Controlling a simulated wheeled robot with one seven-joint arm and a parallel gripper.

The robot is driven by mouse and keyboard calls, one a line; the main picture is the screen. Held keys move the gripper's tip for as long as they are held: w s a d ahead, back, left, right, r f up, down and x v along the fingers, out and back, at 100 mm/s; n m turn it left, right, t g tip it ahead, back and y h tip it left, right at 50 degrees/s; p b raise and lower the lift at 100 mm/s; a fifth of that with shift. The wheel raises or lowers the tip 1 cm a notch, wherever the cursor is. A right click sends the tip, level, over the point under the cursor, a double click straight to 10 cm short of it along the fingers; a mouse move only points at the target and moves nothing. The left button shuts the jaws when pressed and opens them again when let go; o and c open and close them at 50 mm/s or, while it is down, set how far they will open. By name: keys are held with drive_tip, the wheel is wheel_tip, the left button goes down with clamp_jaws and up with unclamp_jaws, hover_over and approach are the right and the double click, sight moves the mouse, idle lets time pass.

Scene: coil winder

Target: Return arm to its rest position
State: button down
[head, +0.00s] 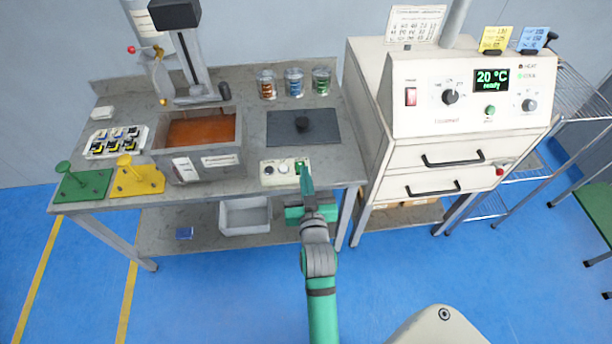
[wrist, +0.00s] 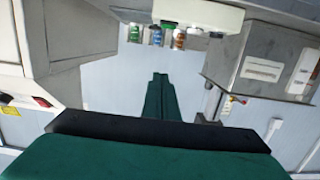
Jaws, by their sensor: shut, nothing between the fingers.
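My arm reaches up from the bottom of the head view, green with grey joints. My gripper (head: 303,168) is at the bench's front edge. Its green fingers are together and empty, with the tips over the right end of a small cream control box (head: 270,174). I cannot tell if they touch it. In the wrist view the closed fingers (wrist: 160,76) point away from the camera, and the scene appears upside down.
The grey bench (head: 225,208) carries a dip tank (head: 212,165), a dark plate (head: 335,132), green and yellow stands, and jars (head: 294,82). A cream oven (head: 460,95) reading 20 °C stands close on the right. The blue floor in front is mostly clear.

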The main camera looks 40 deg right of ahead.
drive_tip(key=shift+s+a+r, duration=0.1)
drive_tip(key=shift+s+a, duration=0.1)
idle(0.4)
drive_tip(key=shift+s, duration=0.1)
drive_tip(key=s+a+f+n+y, duration=0.1)
drive_tip(key=s+a+f, duration=0.1)
drive_tip(key=s+a, duration=0.3)
drive_tip(key=s+a+f+n+t+y, duration=0.1)
drive_tip(key=s+a+f+y, duration=0.15)
drive_tip(key=a, duration=0.45)
drive_tip(key=s+a+f+n+y, duration=0.1)
drive_tip(key=s+a+f, duration=0.2)
drive_tip(key=a, duration=0.3)
drive_tip(key=s+a+r+n+y, duration=0.1)
drive_tip(key=s+a+r+y, duration=0.1)
drive_tip(key=s+a, duration=0.4)
drive_tip(key=s+a+r+n+y, duration=0.1)
drive_tip(key=s+a+n+y, duration=0.1)
drive_tip(key=s+a, duration=0.5)
drive_tip(key=v, duration=0.4)
drive_tip(key=shift+s+a, duration=0.15)
drive_tip(key=shift+a, duration=0.05)
drive_tip(key=shift+s+f, duration=0.1)
